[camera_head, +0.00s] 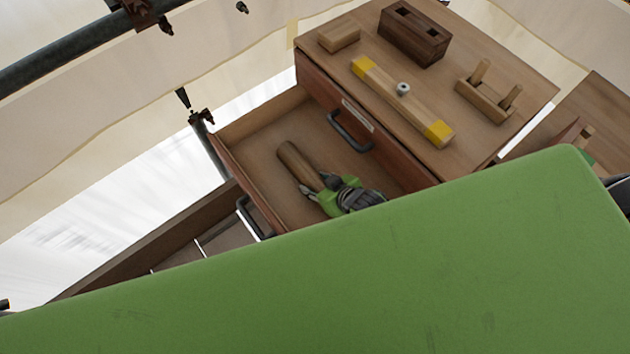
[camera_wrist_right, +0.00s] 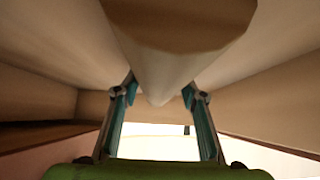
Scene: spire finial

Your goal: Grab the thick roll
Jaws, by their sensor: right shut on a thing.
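The thick roll (camera_head: 300,165) is a brown wooden cylinder inside the open drawer (camera_head: 262,138). My right gripper (camera_head: 318,190) is at the roll's lower end in the head view, with its fingers on either side of it. In the right wrist view the roll (camera_wrist_right: 175,45) runs away from the camera, and the fingers of the gripper (camera_wrist_right: 160,95) are shut on it. The roll's underside and the drawer floor's contact with it are hidden. My left gripper is not in view.
On the cabinet top are a yellow-ended wooden bar (camera_head: 405,100), a dark block with holes (camera_head: 413,35), a small block (camera_head: 339,37) and a pegged stand (camera_head: 487,95). The drawer walls closely surround the gripper.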

